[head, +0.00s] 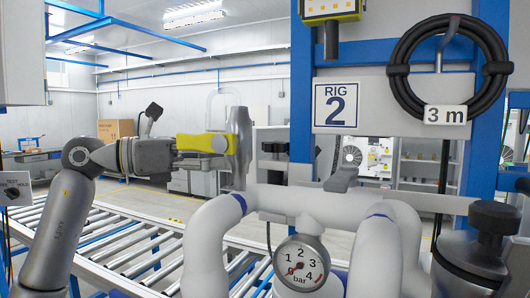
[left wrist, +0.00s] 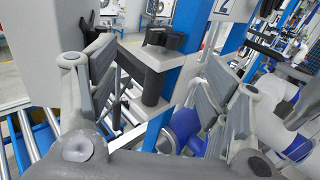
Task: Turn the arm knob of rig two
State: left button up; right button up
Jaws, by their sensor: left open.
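The Rig 2 sign (head: 336,106) is on the blue-framed stand. A black knob (head: 275,148) sits on a grey bracket left of the stand, and it also shows in the left wrist view (left wrist: 165,39). I see no label naming it the arm knob. Another black knob (head: 494,218) stands at the lower right. My left gripper (head: 243,147) is open and empty, just left of the bracket knob in the head view. In the left wrist view its spread fingers (left wrist: 158,82) frame the bracket, with a gap to the knob. My right gripper is not in view.
White pipework with a pressure gauge (head: 300,265) fills the lower middle, close below my left gripper. A coiled black hose (head: 450,60) hangs at the upper right. A roller conveyor (head: 130,240) runs at the left.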

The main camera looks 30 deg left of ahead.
aim_at(265, 152)
pick_arm(q)
jog(key=w+d, duration=0.1)
jog(key=d+r+p, duration=0.1)
jog(key=d, duration=0.1)
jog(key=shift+w, duration=0.4)
jog(key=p+x, duration=0.1)
jog(key=x, duration=0.2)
jog(key=p+x, duration=0.1)
jog(key=x, duration=0.1)
jog(key=shift+w+a+f+p, duration=0.1)
jog(key=shift+w+f+p, duration=0.2)
jog(key=shift+w, duration=0.1)
jog(key=shift+w+d, duration=0.1)
jog(key=shift+d, duration=0.2)
jog(key=shift+c, duration=0.2)
jog(key=c, duration=1)
